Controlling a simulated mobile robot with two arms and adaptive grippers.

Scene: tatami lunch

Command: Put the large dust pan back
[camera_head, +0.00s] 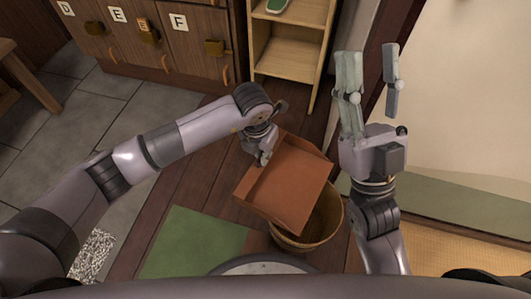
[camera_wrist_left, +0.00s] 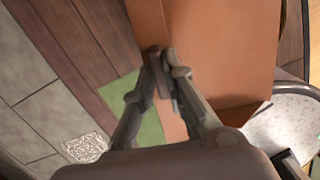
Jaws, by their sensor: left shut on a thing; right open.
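The large dust pan (camera_head: 287,190) is a reddish-brown open tray with low walls. My left gripper (camera_head: 263,157) is shut on its upper left edge in the head view. The left wrist view shows the fingertips (camera_wrist_left: 164,72) pinched on the wall of the pan (camera_wrist_left: 215,55). The pan is tilted and overlaps a round wooden tub (camera_head: 322,222) in the head view, hiding part of its opening. I cannot tell whether the pan touches the tub. My right gripper (camera_head: 371,85) is open and empty, fingers up, to the right of the pan.
A light wooden shelf (camera_head: 287,60) stands at the back, beside lettered cabinets (camera_head: 190,40). A green mat (camera_head: 195,243) lies on the dark wood floor left of the tub. A wooden post and a raised tatami edge (camera_head: 440,205) are at the right.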

